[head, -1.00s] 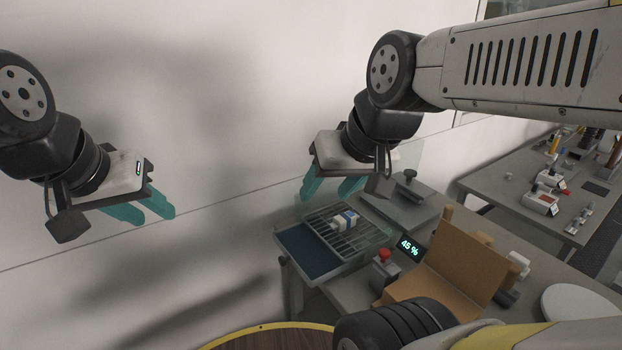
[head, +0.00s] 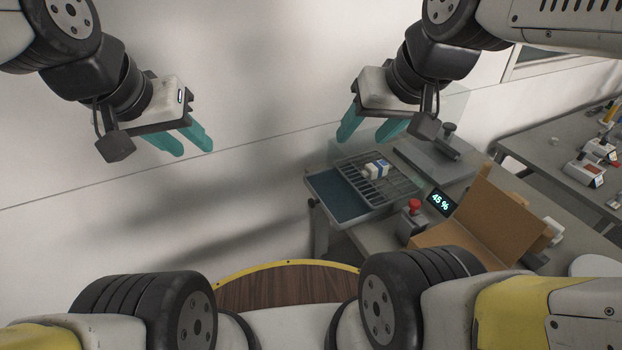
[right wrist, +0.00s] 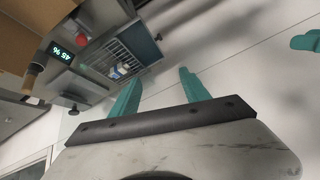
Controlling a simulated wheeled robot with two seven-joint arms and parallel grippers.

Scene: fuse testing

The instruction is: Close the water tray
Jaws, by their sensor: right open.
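The water tray (head: 338,197) is a dark blue, shallow tray with a grey rim. It sticks out, pulled open, on the left of the wire rack unit on the table in the head view. It also shows in the right wrist view (right wrist: 142,42). My right gripper (head: 364,139) is open and empty, above and behind the tray and rack in the head view, apart from them. Its two teal fingers (right wrist: 158,78) are apart in the right wrist view. My left gripper (head: 196,151) is open and empty, well left of the tray, before the wall.
A small white and blue box (head: 377,168) lies on the grey wire rack (head: 392,188). Right of it are a red button (head: 414,204), a display reading 45 % (head: 440,203) and an open cardboard box (head: 490,225). A thin transparent panel stands behind the rack.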

